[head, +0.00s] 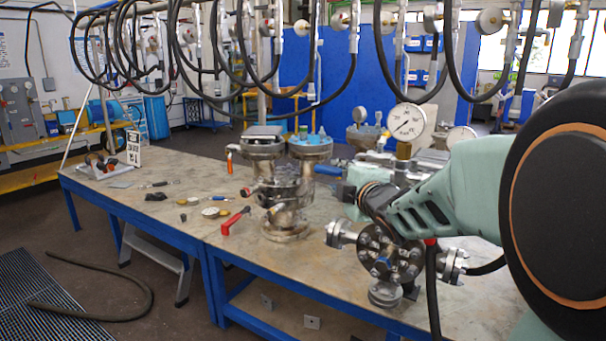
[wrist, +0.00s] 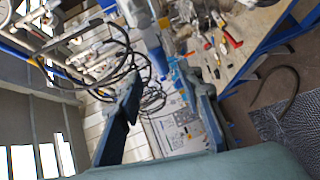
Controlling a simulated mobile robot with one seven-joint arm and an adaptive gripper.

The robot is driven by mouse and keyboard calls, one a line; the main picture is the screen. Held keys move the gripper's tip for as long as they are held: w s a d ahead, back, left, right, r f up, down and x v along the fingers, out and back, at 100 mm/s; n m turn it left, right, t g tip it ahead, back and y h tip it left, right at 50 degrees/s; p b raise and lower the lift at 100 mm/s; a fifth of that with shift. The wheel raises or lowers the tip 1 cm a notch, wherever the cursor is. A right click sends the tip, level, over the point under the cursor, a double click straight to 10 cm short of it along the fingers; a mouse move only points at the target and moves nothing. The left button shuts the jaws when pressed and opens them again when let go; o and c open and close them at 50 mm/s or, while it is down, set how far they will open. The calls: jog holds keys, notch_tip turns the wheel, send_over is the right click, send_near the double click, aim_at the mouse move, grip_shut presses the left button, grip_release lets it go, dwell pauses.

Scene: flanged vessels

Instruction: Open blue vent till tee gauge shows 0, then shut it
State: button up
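A round white gauge (head: 406,121) with a dark needle stands above the fittings behind my arm in the head view. Its reading is too small to tell. A blue handle (head: 327,170), which looks like the vent, lies level just left of those fittings, close to the far side of my gripper. In the wrist view, my gripper (wrist: 160,85) has its two fingers spread wide with nothing held between them. A blue part (wrist: 157,52) shows beyond the fingertips; I cannot tell whether it is the vent. In the head view my arm hides the lower fittings.
A bolted flange assembly (head: 388,256) sits at the bench's front edge below my gripper. Black hoses (head: 240,60) hang overhead.

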aim_at(329, 172)
jog(key=x, duration=0.8)
jog(key=shift+w, duration=0.15)
grip_shut()
